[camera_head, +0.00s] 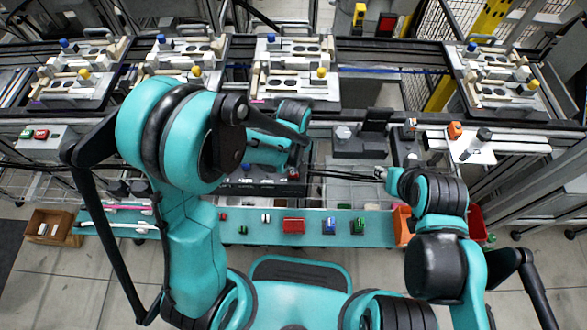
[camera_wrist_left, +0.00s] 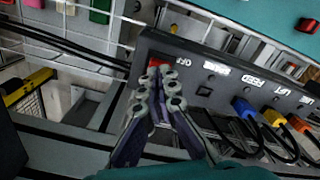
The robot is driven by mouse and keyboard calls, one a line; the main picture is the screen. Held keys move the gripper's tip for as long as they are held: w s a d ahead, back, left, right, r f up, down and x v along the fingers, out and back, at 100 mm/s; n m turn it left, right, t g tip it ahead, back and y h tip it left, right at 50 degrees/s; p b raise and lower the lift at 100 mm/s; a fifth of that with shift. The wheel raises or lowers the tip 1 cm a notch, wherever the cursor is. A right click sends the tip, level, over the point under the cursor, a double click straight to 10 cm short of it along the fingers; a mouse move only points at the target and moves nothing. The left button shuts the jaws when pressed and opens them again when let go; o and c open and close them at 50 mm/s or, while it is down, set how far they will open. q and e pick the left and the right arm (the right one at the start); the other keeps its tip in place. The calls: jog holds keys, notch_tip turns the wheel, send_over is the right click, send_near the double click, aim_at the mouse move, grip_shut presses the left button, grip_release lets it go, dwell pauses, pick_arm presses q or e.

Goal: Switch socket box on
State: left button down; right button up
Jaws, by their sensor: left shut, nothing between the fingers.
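The socket box (camera_head: 255,187) is a long dark box on the bench behind the teal shelf. It also shows in the left wrist view (camera_wrist_left: 190,62), with white labels and blue, yellow and orange plugs. Its red switch (camera_wrist_left: 152,64) is at the end marked OFF and is partly hidden by my fingertips. My left gripper (camera_wrist_left: 158,74) is shut and empty, with its tips at the switch; I cannot tell whether they touch. In the head view my left gripper (camera_head: 296,166) is small at the box's right end. My right gripper (camera_head: 379,173) is right of the box, its fingers unclear.
The teal shelf (camera_head: 375,231) in front holds several small parts, including a red block (camera_head: 293,226). Several pallet fixtures (camera_head: 292,75) stand on the rails behind. Dark cables (camera_wrist_left: 255,140) run from the plugs. An orange bin (camera_head: 402,226) stands at the shelf's right end.

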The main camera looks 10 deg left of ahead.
pick_arm(q)
jog(key=shift+f+b, duration=1)
jog(key=shift+f, duration=0.1)
dwell(0.3)
jog(key=shift+r, duration=0.2)
jog(key=shift+r+p, duration=2.65)
jog(key=shift+r, duration=0.7)
